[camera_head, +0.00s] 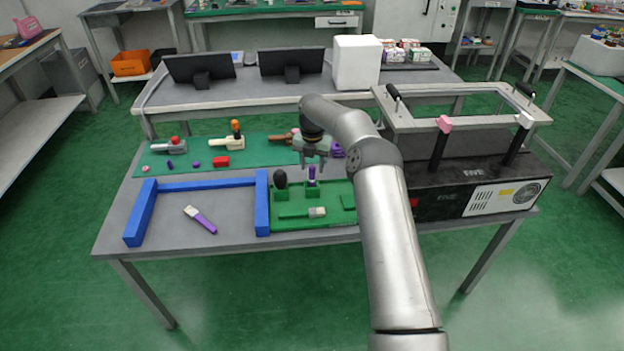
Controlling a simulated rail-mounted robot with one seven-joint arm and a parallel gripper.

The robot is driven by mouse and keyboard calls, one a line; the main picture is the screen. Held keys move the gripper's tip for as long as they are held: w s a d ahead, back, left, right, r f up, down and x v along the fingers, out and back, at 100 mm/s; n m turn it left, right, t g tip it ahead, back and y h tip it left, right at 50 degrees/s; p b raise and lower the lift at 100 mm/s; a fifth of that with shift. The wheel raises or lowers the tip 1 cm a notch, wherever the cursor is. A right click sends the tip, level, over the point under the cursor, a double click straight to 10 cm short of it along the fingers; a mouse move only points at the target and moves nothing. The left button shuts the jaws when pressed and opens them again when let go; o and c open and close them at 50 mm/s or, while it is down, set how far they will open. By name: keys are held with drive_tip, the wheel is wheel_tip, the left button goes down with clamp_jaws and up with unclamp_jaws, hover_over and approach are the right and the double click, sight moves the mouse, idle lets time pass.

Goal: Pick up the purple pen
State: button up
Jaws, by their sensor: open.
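A purple piece with a white end (201,219) lies at a slant on the bare grey table, inside the blue frame. A second, upright purple piece (312,174) stands in the green fixture (285,223). I cannot tell for sure which of them is the pen. My gripper (312,167) is open and points down, close above the upright purple piece. The picture is too small to show whether its fingers are around or above that piece, or touching it.
A blue frame (142,214) stands on the left of the table. A dark knob (280,178) stands beside the upright purple piece. A green mat (190,162) with small parts lies behind. A black lever box (450,203) is on the right.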

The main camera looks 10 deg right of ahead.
sight(312, 175)
drive_tip(key=f, duration=0.5)
drive_tip(key=shift+w+p, duration=0.2)
drive_tip(key=shift+p, duration=0.1)
clamp_jaws()
drive_tip(key=shift+r, duration=0.1)
